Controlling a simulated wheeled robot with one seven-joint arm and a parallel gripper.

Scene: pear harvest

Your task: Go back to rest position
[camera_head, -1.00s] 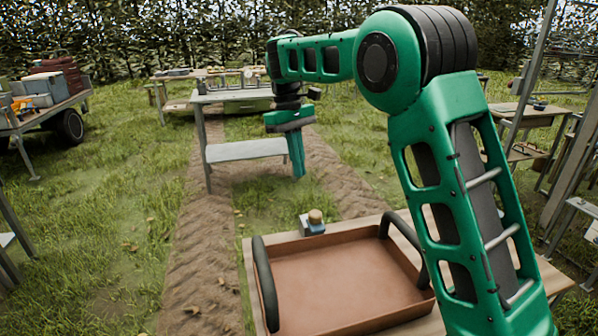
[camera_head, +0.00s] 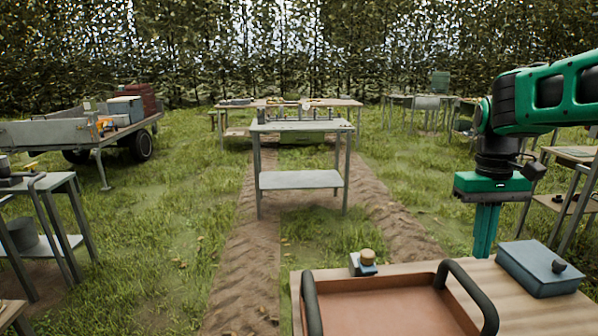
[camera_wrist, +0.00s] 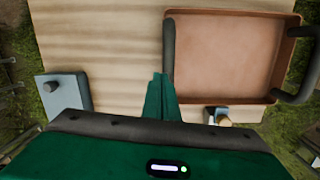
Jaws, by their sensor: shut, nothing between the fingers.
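My gripper (camera_head: 485,232) is green and points straight down at the right of the head view, above the far edge of the wooden table (camera_head: 480,280). Its fingers are together with nothing between them. In the wrist view the gripper (camera_wrist: 160,88) shows above the tabletop (camera_wrist: 110,60), just left of the tray. It holds nothing and appears apart from the table. The arm reaches in from the right edge of the head view.
An empty brown tray (camera_head: 390,312) with dark handles is on the table. A small blue-grey block with a wooden knob (camera_head: 364,264) and a grey-blue box (camera_head: 541,268) stand near it. A metal table (camera_head: 300,127) and a loaded cart (camera_head: 75,130) stand farther off.

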